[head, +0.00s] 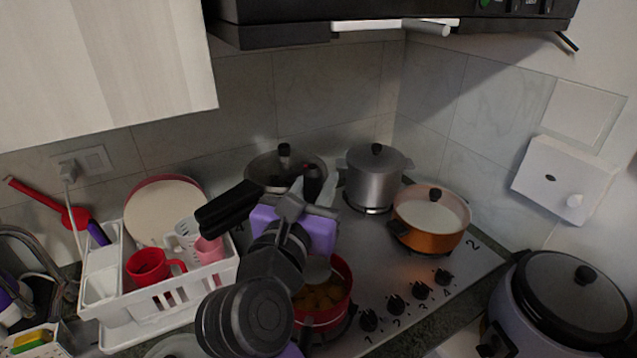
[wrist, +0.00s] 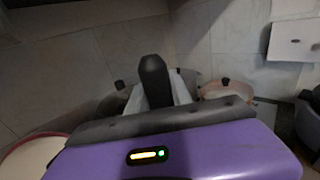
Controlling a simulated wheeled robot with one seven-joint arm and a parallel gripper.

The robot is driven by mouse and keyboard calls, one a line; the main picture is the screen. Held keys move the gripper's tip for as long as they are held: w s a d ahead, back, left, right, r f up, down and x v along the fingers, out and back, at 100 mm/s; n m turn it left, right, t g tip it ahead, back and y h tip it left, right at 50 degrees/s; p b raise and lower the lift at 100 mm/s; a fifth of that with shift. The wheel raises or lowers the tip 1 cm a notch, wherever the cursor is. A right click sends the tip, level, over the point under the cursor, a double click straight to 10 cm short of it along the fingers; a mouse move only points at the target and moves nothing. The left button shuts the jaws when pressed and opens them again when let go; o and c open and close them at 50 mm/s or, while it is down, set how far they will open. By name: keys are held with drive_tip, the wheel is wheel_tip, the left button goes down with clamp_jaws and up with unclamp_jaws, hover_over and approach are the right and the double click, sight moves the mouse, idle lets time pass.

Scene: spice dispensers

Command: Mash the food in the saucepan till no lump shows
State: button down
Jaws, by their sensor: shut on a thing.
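The red saucepan (head: 320,319) stands on the front left of the hob in the head view, partly hidden by my arm. Orange food (head: 325,298) in it shows distinct lumps. My gripper (head: 313,188) is above and behind the saucepan, its fingers shut on a black handle (head: 312,180). The handle (wrist: 155,78) stands upright between the fingers in the wrist view. A pale rounded piece (head: 317,269) shows below my gripper, at the saucepan's far side. It may be the tool's lower end; the link between them is hidden, and I cannot tell whether it touches the food.
A steel pot (head: 374,177) with a lid and an orange pot (head: 431,225) with white content stand on the hob. Another dark pan (head: 262,172) is behind my gripper. A white dish rack (head: 185,292) stands left, a large lidded cooker (head: 570,305) right. The hood (head: 290,15) hangs above.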

sight(318, 270)
drive_tip(key=shift+f+b, duration=0.6)
drive_tip(key=shift+f, duration=2.1)
drive_tip(key=shift+s, duration=0.1)
drive_tip(key=shift+s+d+r+p, duration=0.15)
drive_tip(key=shift+s+d+p, duration=0.3)
drive_tip(key=shift+p, duration=0.35)
drive_tip(key=shift+s+d, duration=0.1)
drive_tip(key=shift+s, duration=0.2)
drive_tip(key=shift+f, duration=0.25)
drive_tip(key=shift+f+b, duration=0.75)
drive_tip(key=shift+f, duration=1.45)
drive_tip(key=shift+r, duration=0.15)
